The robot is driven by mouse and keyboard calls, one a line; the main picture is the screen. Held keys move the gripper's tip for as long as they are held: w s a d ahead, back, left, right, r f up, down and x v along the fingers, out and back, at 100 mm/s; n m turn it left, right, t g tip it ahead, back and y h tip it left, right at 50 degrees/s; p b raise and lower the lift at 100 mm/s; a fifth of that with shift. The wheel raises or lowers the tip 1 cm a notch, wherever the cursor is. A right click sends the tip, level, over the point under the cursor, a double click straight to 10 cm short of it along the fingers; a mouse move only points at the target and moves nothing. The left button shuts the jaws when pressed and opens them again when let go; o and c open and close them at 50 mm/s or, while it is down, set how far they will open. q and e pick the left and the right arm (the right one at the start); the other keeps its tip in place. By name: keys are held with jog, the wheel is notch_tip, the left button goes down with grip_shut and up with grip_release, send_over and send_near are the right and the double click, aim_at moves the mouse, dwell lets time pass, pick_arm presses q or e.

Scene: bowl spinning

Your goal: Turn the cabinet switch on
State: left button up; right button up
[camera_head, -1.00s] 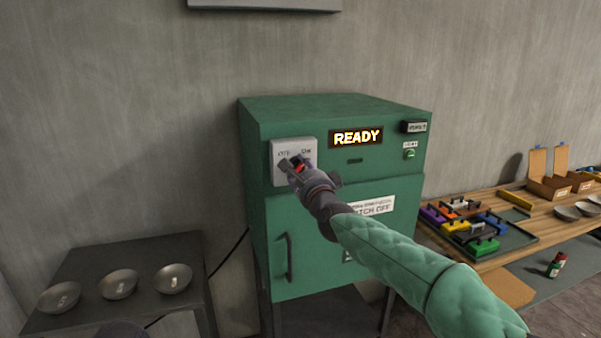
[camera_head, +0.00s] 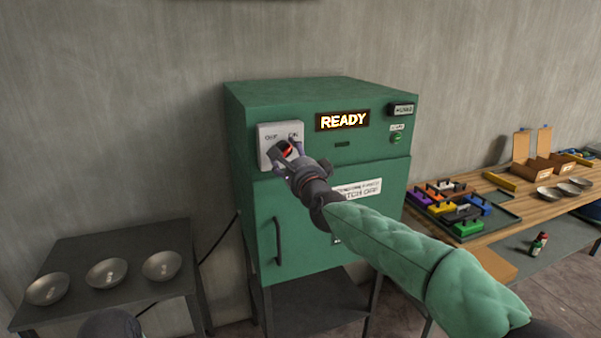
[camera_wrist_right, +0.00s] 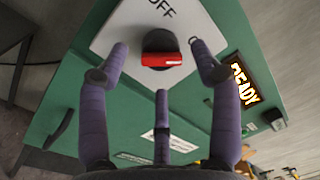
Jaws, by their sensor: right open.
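The green cabinet (camera_head: 318,218) stands against the wall with a lit READY display (camera_head: 342,121). Its switch is a black rotary knob with a red bar (camera_wrist_right: 161,60) on a white plate (camera_head: 267,135) marked OFF and ON. My right gripper (camera_head: 279,150) is in front of the plate. In the right wrist view its purple fingers (camera_wrist_right: 163,75) are spread open around the knob, with gaps to it on both sides. Whether a fingertip touches the plate cannot be told. In the head view the gripper partly hides the knob.
A dark table at left holds three metal bowls (camera_head: 107,273). A wooden bench (camera_head: 480,235) at right holds a tray of coloured blocks, open cardboard boxes (camera_head: 533,168) and bowls. A door handle (camera_head: 278,241) sticks out below the switch. A green button (camera_head: 396,138) is at the cabinet's right.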

jog(key=v, duration=0.9)
jog(key=shift+s, duration=0.4)
jog(key=shift+d+f, duration=0.1)
jog(key=shift+f, duration=0.05)
notch_tip(320, 180, down, 24)
jog(key=w+d+n+g+h, duration=0.1)
jog(key=w+n+g, duration=0.2)
jog(key=n+g, duration=0.1)
jog(key=s+d+f+n+g+h, duration=0.1)
jog(key=s+d+f+n+g, duration=0.15)
jog(key=f, duration=0.85)
jog(key=s+d+f+n+g, duration=0.15)
jog(key=s+f, duration=0.25)
jog(key=f, duration=0.7)
jog(key=s+d+f+n+g, duration=0.1)
jog(key=s+f+n+g, duration=0.3)
jog(key=s+f, duration=1.1)
jog(key=s+f+n+g, duration=0.2)
jog(key=s+f+g, duration=0.3)
jog(key=s, duration=0.9)
notch_tip(320, 180, down, 3)
jog(key=shift+s+f, duration=0.15)
jog(key=shift+s, duration=0.25)
